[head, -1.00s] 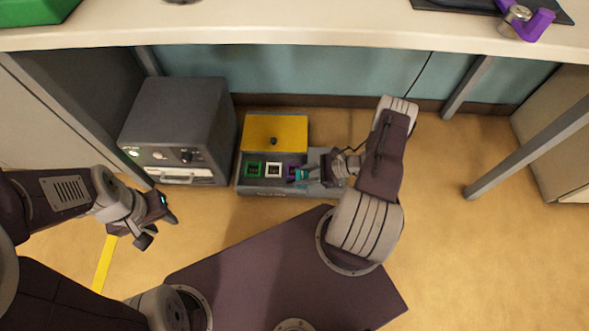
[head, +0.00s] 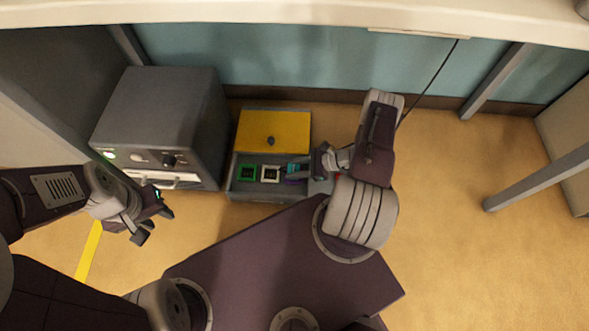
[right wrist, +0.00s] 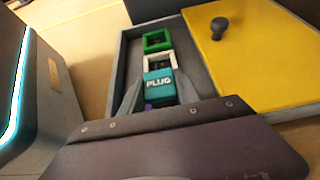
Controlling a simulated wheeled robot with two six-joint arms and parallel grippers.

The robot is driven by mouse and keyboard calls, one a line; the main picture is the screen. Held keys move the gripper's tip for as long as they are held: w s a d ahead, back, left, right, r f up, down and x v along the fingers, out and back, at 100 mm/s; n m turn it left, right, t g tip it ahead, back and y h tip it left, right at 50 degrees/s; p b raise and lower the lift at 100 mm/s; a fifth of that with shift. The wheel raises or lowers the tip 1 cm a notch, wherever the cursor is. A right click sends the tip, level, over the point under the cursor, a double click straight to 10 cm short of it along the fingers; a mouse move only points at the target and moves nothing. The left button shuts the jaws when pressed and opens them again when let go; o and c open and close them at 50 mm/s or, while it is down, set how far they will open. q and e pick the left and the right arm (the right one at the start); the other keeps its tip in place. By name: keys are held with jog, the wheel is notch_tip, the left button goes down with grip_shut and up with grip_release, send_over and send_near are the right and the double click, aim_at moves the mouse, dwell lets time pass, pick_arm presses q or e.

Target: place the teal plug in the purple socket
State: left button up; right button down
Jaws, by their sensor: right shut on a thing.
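The teal plug (head: 295,168), labelled PLUG in the right wrist view (right wrist: 158,85), is between the fingers of my right gripper (head: 302,170), which is shut on it. The purple socket (head: 292,181) is mostly hidden by the plug and gripper; a bit of purple also shows in the right wrist view (right wrist: 149,106). The plug is over or right beside the purple socket; I cannot tell whether it is seated. My left gripper (head: 154,225) is open and empty, off to the left.
A green socket (head: 248,172) and a white socket (head: 271,174) sit left of the purple one in a grey box (head: 245,192). Its yellow panel (head: 290,130) with a dark knob lies behind them. A grey cabinet (head: 160,115) stands close on the left. Open floor lies right.

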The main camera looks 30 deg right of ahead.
jog(key=c, duration=0.9)
grip_release()
jog(key=shift+d+r, duration=0.1)
jog(key=shift+r, duration=0.25)
jog(key=p+v, duration=0.5)
jog(key=v, duration=0.5)
jog(key=shift+s+d+r, duration=0.15)
jog(key=shift+s+d, duration=0.05)
jog(key=shift+d, duration=0.1)
jog(key=shift+s+d+r, duration=0.1)
jog(key=shift+s+d, duration=0.15)
jog(key=shift+d, duration=0.1)
